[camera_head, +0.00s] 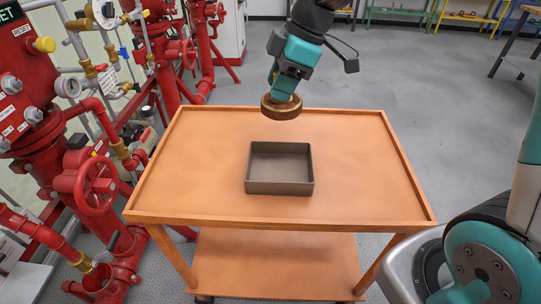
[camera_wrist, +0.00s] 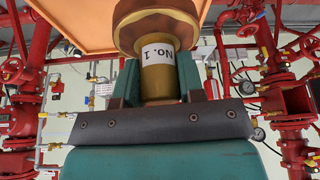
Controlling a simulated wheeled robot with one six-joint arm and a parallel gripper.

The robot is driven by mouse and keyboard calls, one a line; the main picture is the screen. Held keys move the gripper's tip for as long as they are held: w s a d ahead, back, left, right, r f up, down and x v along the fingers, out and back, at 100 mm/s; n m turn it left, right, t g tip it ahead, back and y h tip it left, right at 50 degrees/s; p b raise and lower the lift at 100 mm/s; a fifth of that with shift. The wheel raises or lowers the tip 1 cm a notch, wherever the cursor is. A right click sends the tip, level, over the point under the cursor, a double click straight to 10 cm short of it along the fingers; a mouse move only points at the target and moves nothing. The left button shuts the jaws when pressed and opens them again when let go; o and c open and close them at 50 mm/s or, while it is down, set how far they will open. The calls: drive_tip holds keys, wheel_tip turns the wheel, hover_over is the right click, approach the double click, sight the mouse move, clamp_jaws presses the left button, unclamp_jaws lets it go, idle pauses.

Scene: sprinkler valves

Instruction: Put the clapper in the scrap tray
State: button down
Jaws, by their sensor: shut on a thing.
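The clapper (camera_head: 281,107) is a brown disc with a brass-coloured stem. In the wrist view the clapper (camera_wrist: 158,27) shows its disc at the top, and its stem carries a white label reading "No. 1". My gripper (camera_head: 288,88) is shut on the stem; its teal fingers stand on both sides of it in the wrist view (camera_wrist: 158,82). The clapper is held in the air above the far part of the cart. The scrap tray (camera_head: 280,187), a grey-brown open box, stands on the cart top, nearer the camera than the clapper. It looks empty.
The orange cart (camera_head: 365,190) has a raised rim and a lower shelf; its top is clear around the tray. Red valves and pipes (camera_head: 95,185) stand close along the cart's left side. Open grey floor (camera_head: 440,110) lies to the right. Coloured racks (camera_head: 460,12) stand far back.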

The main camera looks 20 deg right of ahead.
drive_tip(key=shift+w+r, duration=0.1)
drive_tip(key=shift+w, duration=0.1)
drive_tip(key=shift+n, duration=0.3)
wheel_tip(320, 180, down, 19)
drive_tip(key=shift+w+f+b, duration=0.1)
drive_tip(key=shift+f+b, duration=0.1)
drive_tip(key=shift+b, duration=0.15)
drive_tip(key=shift+f, duration=0.1)
drive_tip(key=c, duration=0.7)
unclamp_jaws()
drive_tip(key=shift+c, duration=0.2)
